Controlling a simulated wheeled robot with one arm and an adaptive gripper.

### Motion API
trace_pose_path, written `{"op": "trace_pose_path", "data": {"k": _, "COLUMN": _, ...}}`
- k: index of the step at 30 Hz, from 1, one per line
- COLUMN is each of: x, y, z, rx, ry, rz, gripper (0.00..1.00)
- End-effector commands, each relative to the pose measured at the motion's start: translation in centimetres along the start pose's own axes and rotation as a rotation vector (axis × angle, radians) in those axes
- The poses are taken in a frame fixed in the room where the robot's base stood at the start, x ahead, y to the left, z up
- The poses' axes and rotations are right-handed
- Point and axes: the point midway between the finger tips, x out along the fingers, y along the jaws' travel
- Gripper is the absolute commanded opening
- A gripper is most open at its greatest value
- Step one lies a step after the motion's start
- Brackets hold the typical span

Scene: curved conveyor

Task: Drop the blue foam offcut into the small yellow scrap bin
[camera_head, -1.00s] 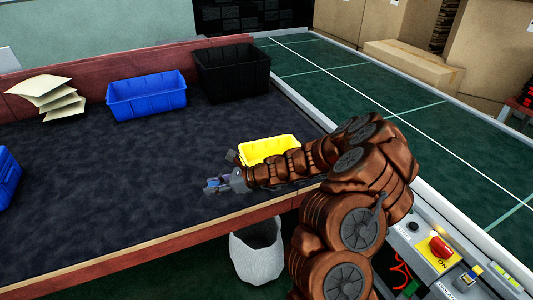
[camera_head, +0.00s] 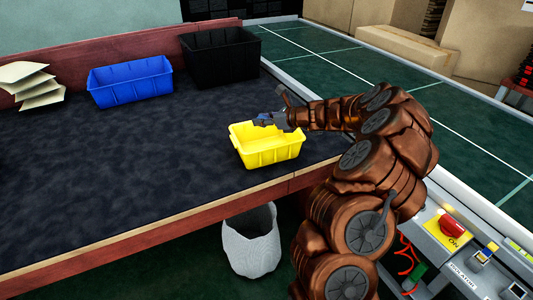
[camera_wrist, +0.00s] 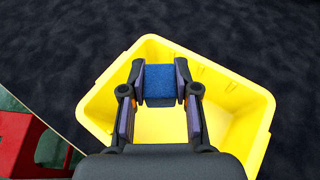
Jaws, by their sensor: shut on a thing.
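The small yellow scrap bin (camera_head: 267,153) stands on the dark table near its front right edge. In the wrist view the yellow bin (camera_wrist: 239,110) fills the middle below my gripper, its inside empty where it shows. My gripper (camera_wrist: 160,84) is shut on the blue foam offcut (camera_wrist: 160,80), a small blue block held between both fingers. In the wrist view the offcut lies within the bin's outline, towards its far wall. In the head view my gripper (camera_head: 266,119) is at the bin's back rim; its height above the bin is hard to tell.
A blue bin (camera_head: 131,86) and a black bin (camera_head: 222,59) stand along the table's back. Stacked pale sheets (camera_head: 33,84) lie at the left. A whitish basket (camera_head: 250,245) is on the floor before the table. The table's left middle is clear.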

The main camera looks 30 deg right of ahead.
Motion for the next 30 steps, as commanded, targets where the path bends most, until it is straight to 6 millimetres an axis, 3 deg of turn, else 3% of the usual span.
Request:
{"op": "trace_pose_path", "data": {"k": 3, "x": -0.9, "y": -2.0, "z": 0.2, "rx": 0.016, "ry": 0.000, "rz": -0.042, "gripper": 0.16}}
{"op": "trace_pose_path", "data": {"k": 8, "x": -1.6, "y": -3.1, "z": 0.6, "rx": 0.030, "ry": 0.001, "rz": -0.066, "gripper": 0.16}}
{"op": "trace_pose_path", "data": {"k": 17, "x": -1.3, "y": -3.3, "z": -0.5, "rx": 0.031, "ry": 0.002, "rz": -0.069, "gripper": 0.16}}
{"op": "trace_pose_path", "data": {"k": 30, "x": 0.2, "y": -3.3, "z": -4.1, "rx": 0.030, "ry": 0.001, "rz": -0.069, "gripper": 0.16}}
